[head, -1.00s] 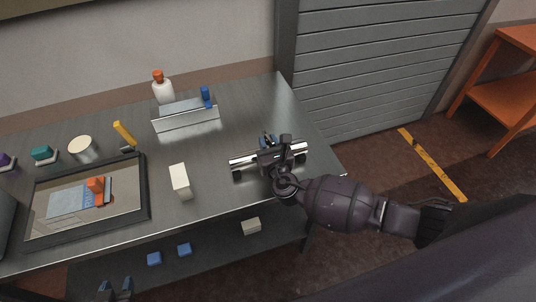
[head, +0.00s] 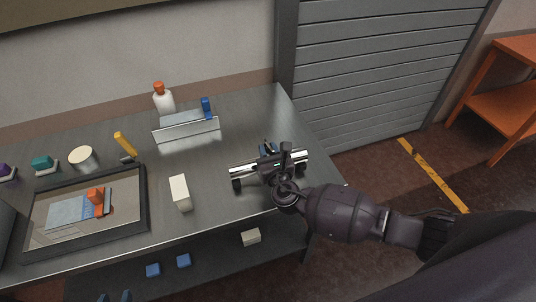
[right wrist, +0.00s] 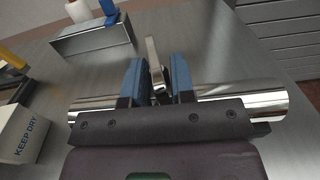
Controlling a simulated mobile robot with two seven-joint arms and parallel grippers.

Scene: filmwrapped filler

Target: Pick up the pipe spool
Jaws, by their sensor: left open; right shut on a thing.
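The pipe spool (head: 242,169) is a shiny chrome tube near the right end of the steel bench, with dark parts under its ends. It also shows in the right wrist view (right wrist: 250,101), lying crosswise behind the gripper body. My right gripper (head: 267,149) is over its middle. In the right wrist view its blue fingers (right wrist: 157,84) are shut around a thin upright metal piece at the middle of the spool. The gripper hides the spool's centre, and I cannot tell whether it is clear of the bench.
A white box (head: 180,193) stands left of the spool. Behind are a metal holder (head: 186,130) and a white bottle (head: 164,102) with an orange cap. A black-framed tray (head: 142,207) lies at left. The bench's right edge is close to the spool.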

